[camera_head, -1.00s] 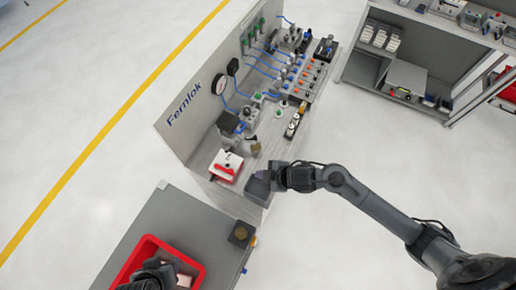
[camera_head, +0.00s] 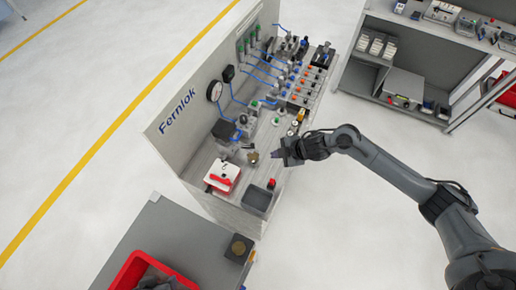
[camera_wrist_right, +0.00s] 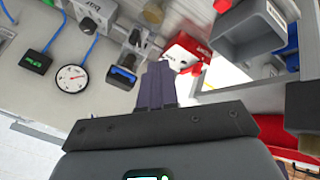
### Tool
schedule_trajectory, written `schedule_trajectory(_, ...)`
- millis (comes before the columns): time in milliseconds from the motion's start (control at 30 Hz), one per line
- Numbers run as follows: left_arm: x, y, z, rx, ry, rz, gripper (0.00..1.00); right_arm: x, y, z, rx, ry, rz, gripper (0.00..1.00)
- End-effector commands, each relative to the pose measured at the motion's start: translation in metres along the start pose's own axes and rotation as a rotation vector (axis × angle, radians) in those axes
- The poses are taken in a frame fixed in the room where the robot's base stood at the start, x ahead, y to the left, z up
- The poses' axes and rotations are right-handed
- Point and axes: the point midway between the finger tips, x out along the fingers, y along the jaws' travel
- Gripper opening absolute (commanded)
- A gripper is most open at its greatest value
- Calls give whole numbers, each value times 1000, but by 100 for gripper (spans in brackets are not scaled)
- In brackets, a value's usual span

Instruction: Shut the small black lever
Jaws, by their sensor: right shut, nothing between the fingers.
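The bench panel marked "Fernlok" (camera_head: 178,122) carries several valves and fittings; I cannot make out for certain which part is the small black lever. A dark block (camera_head: 224,130) stands below the gauge (camera_head: 214,91). My right gripper (camera_head: 277,154) is shut and empty above the bench's near right part, beside a brown fitting (camera_head: 252,157). In the right wrist view its closed fingers (camera_wrist_right: 160,70) point toward the bench, between a blue-fronted block (camera_wrist_right: 122,77) and the red-and-white box (camera_wrist_right: 190,48).
A grey tray (camera_head: 257,199) and a red button (camera_head: 271,184) sit at the bench's near end, beside the red-and-white box (camera_head: 222,175). A grey table (camera_head: 190,225) with a red bin (camera_head: 127,274) stands in front. Shelves (camera_head: 425,60) stand at the right.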

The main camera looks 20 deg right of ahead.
Motion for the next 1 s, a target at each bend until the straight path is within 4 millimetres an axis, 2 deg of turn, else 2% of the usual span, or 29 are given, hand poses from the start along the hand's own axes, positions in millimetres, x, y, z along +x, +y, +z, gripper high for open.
schedule_trajectory(267,0,1,0,-3,0,2,50,18,0,-1,3,1,0,0)
schedule_trajectory(733,0,3,0,-13,1,10,50,102,0,-1,3,1,0,0)
schedule_trajectory(800,-2,3,-1,-13,0,10,50,104,12,-1,2,-1,4,0)
schedule_trajectory(1000,-3,2,0,-8,-2,6,50,114,27,0,1,0,2,0)
